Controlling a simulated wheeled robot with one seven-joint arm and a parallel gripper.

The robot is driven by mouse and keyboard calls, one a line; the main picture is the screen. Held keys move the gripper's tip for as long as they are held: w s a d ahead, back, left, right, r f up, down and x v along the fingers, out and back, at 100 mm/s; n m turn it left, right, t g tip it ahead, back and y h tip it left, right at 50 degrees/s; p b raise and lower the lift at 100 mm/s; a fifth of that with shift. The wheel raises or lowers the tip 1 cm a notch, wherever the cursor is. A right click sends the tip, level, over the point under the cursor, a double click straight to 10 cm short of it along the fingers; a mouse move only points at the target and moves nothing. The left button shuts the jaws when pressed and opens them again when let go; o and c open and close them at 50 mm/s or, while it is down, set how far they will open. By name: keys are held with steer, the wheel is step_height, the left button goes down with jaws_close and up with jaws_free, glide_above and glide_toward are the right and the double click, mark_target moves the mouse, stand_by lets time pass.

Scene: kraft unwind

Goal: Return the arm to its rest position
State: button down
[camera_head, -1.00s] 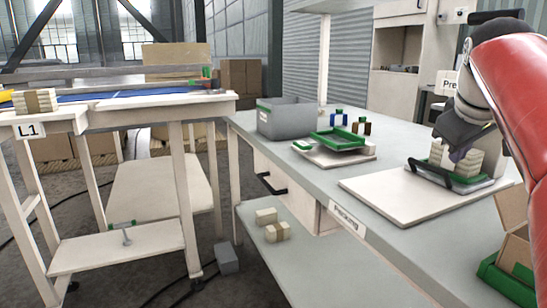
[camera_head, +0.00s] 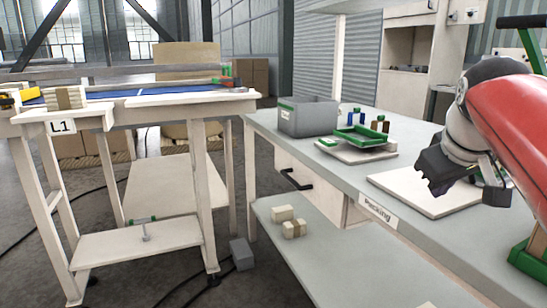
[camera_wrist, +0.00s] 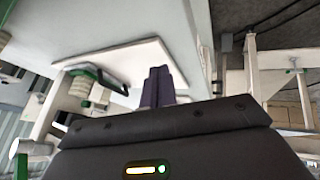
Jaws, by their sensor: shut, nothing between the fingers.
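My red and dark arm reaches in from the right in the head view. My gripper (camera_head: 436,182) hangs over the front part of the white board (camera_head: 402,187) on the packing bench, apart from any object. In the wrist view its dark fingers (camera_wrist: 157,86) are together with nothing between them. In the head view that tray and stack are hidden behind my arm.
On the packing bench (camera_head: 350,188) stand a grey bin (camera_head: 308,118), a green tray (camera_head: 362,137) and small bottles (camera_head: 380,124). A lower shelf holds pale blocks (camera_head: 293,228). The L1 table (camera_head: 150,104) stands left, with floor between.

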steer(key=s+a+f+m, duration=0.1)
steer(key=s+a+f, duration=0.3)
steer(key=f, duration=0.3)
steer(key=s+a+f+y, duration=0.1)
steer(key=s+a+f, duration=0.3)
steer(key=s+f, duration=0.2)
steer(key=s+a+f+m+g+y, duration=0.1)
steer(key=s+a+f, duration=0.4)
steer(key=f, duration=0.4)
steer(key=shift+f+m, duration=0.15)
steer(key=shift+m, duration=0.15)
